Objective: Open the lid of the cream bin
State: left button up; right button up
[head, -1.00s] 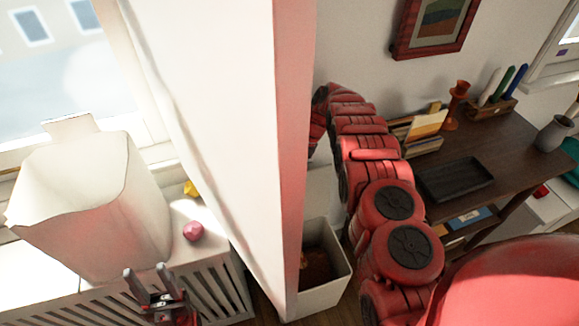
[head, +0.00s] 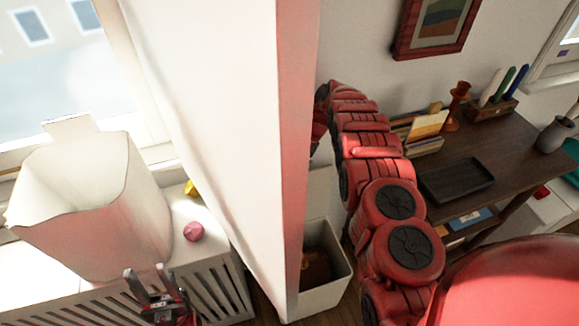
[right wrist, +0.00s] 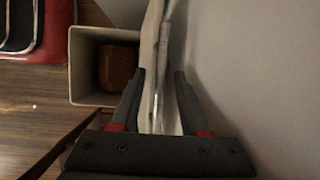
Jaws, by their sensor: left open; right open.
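The cream bin (head: 325,282) stands on the floor beside the white pillar, its top open and a brown thing inside. A pale upright panel, seemingly its raised lid (head: 320,197), shows behind it. In the right wrist view the bin (right wrist: 76,62) is left of my right gripper (right wrist: 160,76). That gripper is open, with a thin pale edge between or just beyond its fingers; I cannot tell if they touch it. In the head view the right gripper is hidden behind the pillar. My left gripper (head: 149,277) is open and empty, in front of the slatted radiator cover.
The white pillar (head: 230,130) stands close left of my right arm. A tall white container (head: 95,215) and a pink object (head: 193,231) sit on the radiator cover (head: 215,290). A dark desk (head: 500,150) with a black tray (head: 456,179) stands at right.

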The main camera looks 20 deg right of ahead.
jog(key=v, duration=1.6)
jog(key=shift+r, duration=0.35)
jog(key=shift+d, duration=0.1)
